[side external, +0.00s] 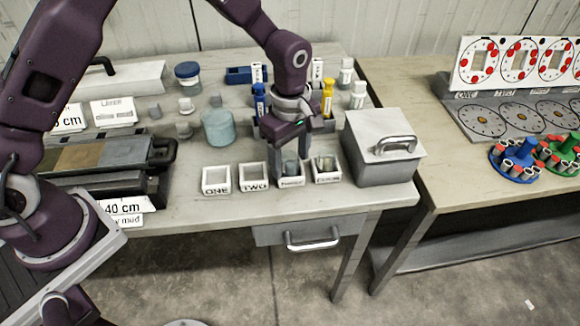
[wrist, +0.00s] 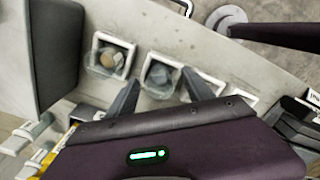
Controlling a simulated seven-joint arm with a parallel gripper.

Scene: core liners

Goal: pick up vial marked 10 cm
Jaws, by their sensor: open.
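I cannot read a 10 cm mark on any vial. Candidates at the back of the table are a blue vial (side external: 259,101), a yellow vial (side external: 327,98) and white-labelled vials with grey caps (side external: 357,96). My gripper (side external: 287,164) points down, open, over the third white box (side external: 291,182), which holds a grey piece (side external: 291,167). The fourth box (side external: 327,178) holds a tan-and-grey piece (wrist: 111,57).
Boxes ONE (side external: 216,180) and TWO (side external: 254,177) look empty. A grey lidded bin (side external: 384,150) stands close right of the boxes. A pale blue-green cylinder (side external: 218,128) and a core tray marked 40 cm (side external: 100,155) are to the left. Bare tabletop lies before the boxes.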

